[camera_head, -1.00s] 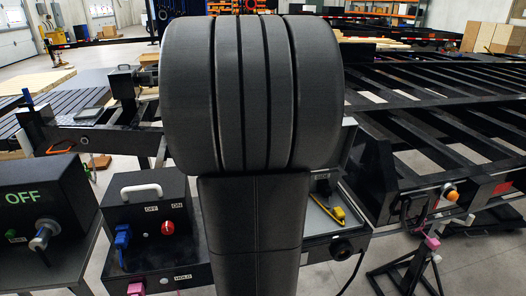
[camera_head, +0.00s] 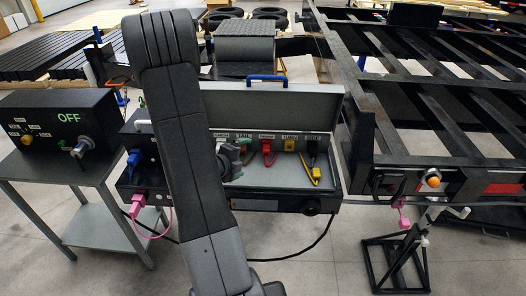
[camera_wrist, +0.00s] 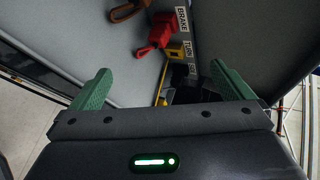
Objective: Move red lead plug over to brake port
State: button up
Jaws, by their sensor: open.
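The red lead plug (camera_head: 267,148) sits at the back wall of the open grey case, below the middle label of the row. In the wrist view the red plug (camera_wrist: 161,28) is right beside the BRAKE label (camera_wrist: 182,20), with a red loop hanging from it. I cannot tell whether it is fully seated, and the port itself is hidden. My gripper (camera_head: 236,165) is over the left part of the case, partly behind my arm. In the wrist view its green fingers (camera_wrist: 162,82) are spread wide and empty, with the red plug ahead of them and apart.
A yellow plug (camera_head: 290,145) with a yellow lead, a black plug (camera_head: 312,147) and a brown lead (camera_head: 246,154) share the row. The open lid (camera_head: 270,105) stands behind. A control box (camera_head: 58,122) reading OFF is left; the trailer frame (camera_head: 440,150) is right.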

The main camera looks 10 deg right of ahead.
jog(key=x, duration=0.7)
jog(key=shift+w+d+f, duration=0.15)
jog(key=shift+w+d, duration=0.05)
jog(key=shift+d, duration=0.05)
jog(key=shift+s+a, duration=0.1)
jog(key=v, duration=1)
jog(key=shift+p, duration=0.3)
